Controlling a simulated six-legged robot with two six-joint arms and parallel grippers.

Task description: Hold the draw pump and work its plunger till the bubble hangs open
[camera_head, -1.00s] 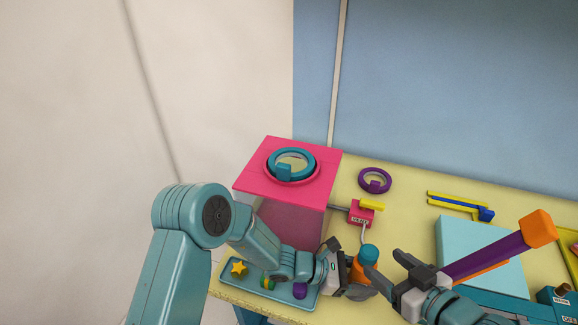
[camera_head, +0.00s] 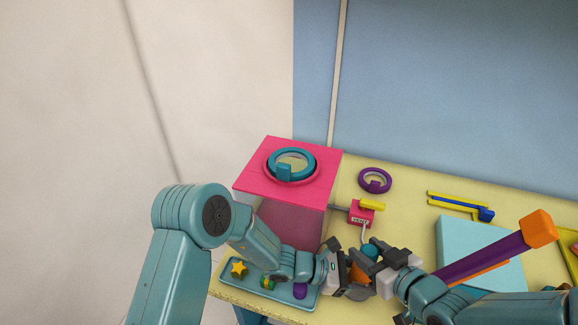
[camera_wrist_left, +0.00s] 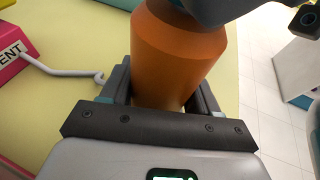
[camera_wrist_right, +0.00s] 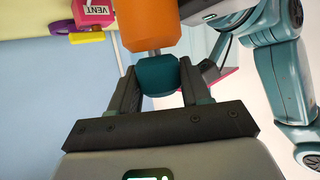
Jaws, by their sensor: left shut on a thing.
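The draw pump has an orange body (camera_head: 357,272) and a teal plunger knob (camera_head: 370,251). My left gripper (camera_head: 352,268) is shut on the orange body, which fills its jaws in the left wrist view (camera_wrist_left: 172,60). My right gripper (camera_head: 378,257) is open, with its fingers either side of the teal knob (camera_wrist_right: 157,75). A short grey rod (camera_wrist_right: 153,52) shows between knob and body. A pink box (camera_head: 262,180) with a teal ring (camera_head: 291,164) on top stands behind the left arm. I cannot make out the bubble's state.
A pink VENT block (camera_head: 361,213) with a yellow lever (camera_head: 373,206) sits beside the box. A tray (camera_head: 262,287) of small shapes lies in front. A purple ring (camera_head: 375,180), yellow-blue tool (camera_head: 461,206) and light-blue slab (camera_head: 452,238) lie on the yellow table.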

